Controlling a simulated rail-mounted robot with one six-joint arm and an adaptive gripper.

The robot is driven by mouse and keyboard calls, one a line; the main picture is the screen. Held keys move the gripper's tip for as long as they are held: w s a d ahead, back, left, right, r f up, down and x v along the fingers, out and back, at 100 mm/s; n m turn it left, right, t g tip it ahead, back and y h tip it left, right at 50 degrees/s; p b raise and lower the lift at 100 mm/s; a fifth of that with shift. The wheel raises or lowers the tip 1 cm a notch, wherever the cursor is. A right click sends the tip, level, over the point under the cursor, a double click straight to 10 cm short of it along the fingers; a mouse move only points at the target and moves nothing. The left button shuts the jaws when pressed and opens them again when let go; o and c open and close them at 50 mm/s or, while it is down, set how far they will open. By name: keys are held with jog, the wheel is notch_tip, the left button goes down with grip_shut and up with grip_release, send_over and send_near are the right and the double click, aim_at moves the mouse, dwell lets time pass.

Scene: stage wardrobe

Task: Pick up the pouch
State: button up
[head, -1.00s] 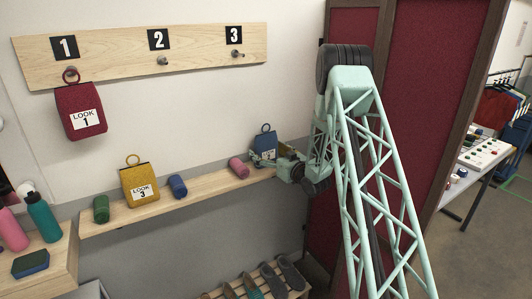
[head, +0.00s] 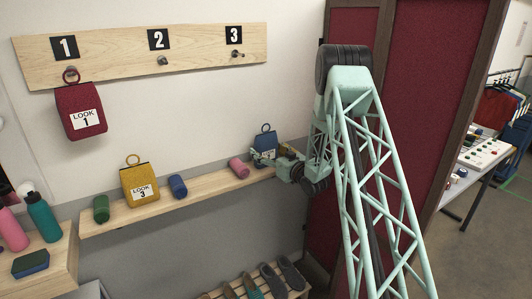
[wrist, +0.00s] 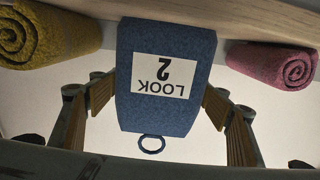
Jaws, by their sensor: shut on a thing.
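The blue pouch (head: 265,143) with a "LOOK 2" label and a ring on top is at the right part of the wooden shelf (head: 215,194). In the wrist view the blue pouch (wrist: 165,112) appears upside down, its ring towards the bottom of the picture. My gripper (wrist: 158,100) is shut on the blue pouch, one finger at each side. I cannot tell whether the pouch's base touches the shelf. A red "LOOK 1" pouch (head: 80,98) hangs under number 1. A yellow "LOOK 3" pouch (head: 138,172) stands on the shelf.
A pink roll (head: 239,168) lies left of my gripper, and a yellow roll (wrist: 45,35) lies on its other side. A blue roll (head: 178,186) and a green roll (head: 101,208) are further left. The hooks under 2 (head: 162,60) and 3 (head: 238,54) are empty. A dark red panel stands right.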

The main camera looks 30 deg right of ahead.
aim_at(268, 144)
jog(key=shift+r, duration=0.25)
jog(key=shift+r, duration=1.6)
jog(key=s+a+r, duration=0.1)
jog(key=s+a, duration=0.3)
jog(key=s, duration=1.1)
jog(key=shift+s+r, duration=0.2)
jog(key=shift+s, duration=0.05)
